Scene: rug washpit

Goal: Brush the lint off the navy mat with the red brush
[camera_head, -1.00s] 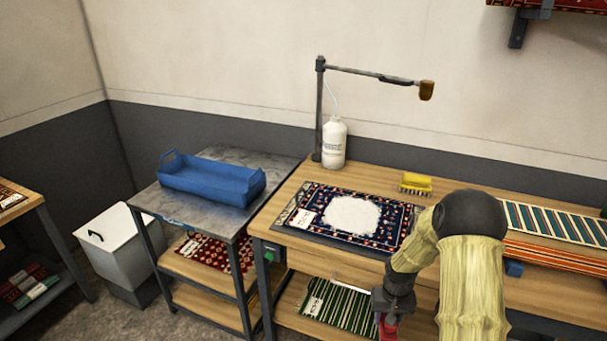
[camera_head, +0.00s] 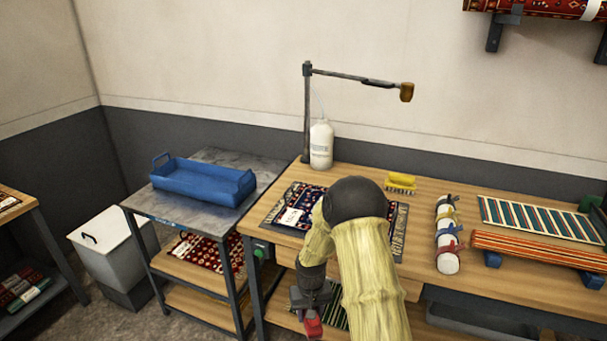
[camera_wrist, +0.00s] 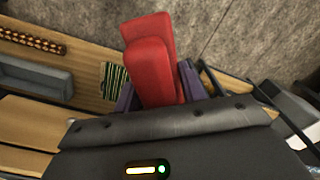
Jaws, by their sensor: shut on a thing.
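The navy mat (camera_head: 291,217) lies on the wooden workbench in the head view. It has a patterned border and a white tag, and my arm covers most of it, including the part where the white lint patch lay. My gripper (camera_head: 311,312) hangs in front of the bench's front edge, below the top. It is shut on the red brush (camera_wrist: 150,60), which fills the space between the fingers in the wrist view. The brush's red end also shows in the head view (camera_head: 313,326). Its bristles cannot be made out.
A tied white roll (camera_head: 447,235) and striped rugs (camera_head: 540,218) lie to the right. A blue tray (camera_head: 203,184) sits on the left cart.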

